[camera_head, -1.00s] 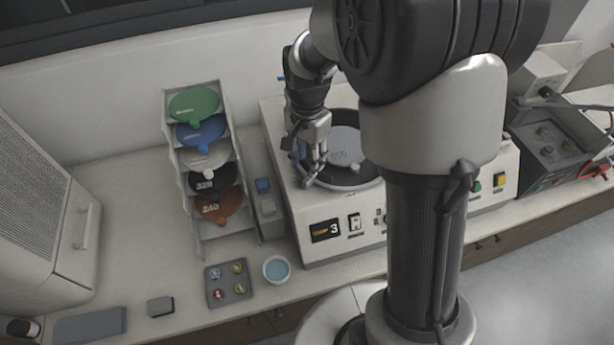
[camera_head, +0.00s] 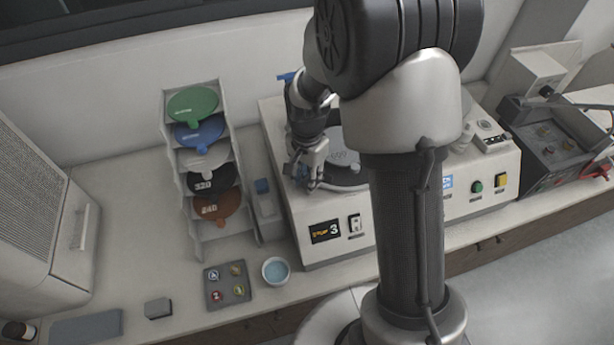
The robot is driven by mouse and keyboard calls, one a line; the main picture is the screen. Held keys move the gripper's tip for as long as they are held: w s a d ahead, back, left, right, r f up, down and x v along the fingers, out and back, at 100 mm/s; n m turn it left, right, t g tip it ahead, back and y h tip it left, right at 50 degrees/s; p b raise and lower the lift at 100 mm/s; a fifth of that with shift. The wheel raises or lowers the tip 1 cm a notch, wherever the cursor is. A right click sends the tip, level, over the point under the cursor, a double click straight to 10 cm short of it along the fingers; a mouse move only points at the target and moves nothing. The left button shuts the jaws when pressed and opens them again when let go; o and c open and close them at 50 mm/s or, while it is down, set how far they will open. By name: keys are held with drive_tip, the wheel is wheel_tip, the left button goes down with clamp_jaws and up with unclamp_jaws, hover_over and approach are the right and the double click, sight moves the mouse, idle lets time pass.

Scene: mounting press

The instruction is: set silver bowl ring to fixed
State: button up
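The silver bowl ring appears to be the pale metal rim around the round grey disc (camera_head: 343,160) on top of the white machine (camera_head: 312,258). Much of it is hidden behind my arm. My gripper (camera_head: 308,182) points down at the left front edge of this bowl. Its fingers are small and dark here, and I cannot tell whether they touch the ring or how far they are apart. The ring's setting cannot be read.
A rack of coloured discs (camera_head: 205,160) stands left of the machine. A tray of small round pieces (camera_head: 227,284) and a white bowl of blue liquid (camera_head: 275,270) sit in front. The counter's left middle is clear.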

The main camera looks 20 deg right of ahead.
sight(332, 197)
clamp_jaws()
idle(0.4)
drive_tip(key=s+d+n, duration=0.3)
drive_tip(key=s+d, duration=0.1)
drive_tip(key=shift+n, duration=0.4)
drive_tip(key=shift+s+d+n, duration=0.4)
drive_tip(key=shift+d+n, duration=0.15)
drive_tip(key=shift+n, duration=0.05)
drive_tip(key=shift+o, duration=1.1)
unclamp_jaws()
drive_tip(key=shift+d, duration=0.15)
drive_tip(key=shift+o, duration=0.5)
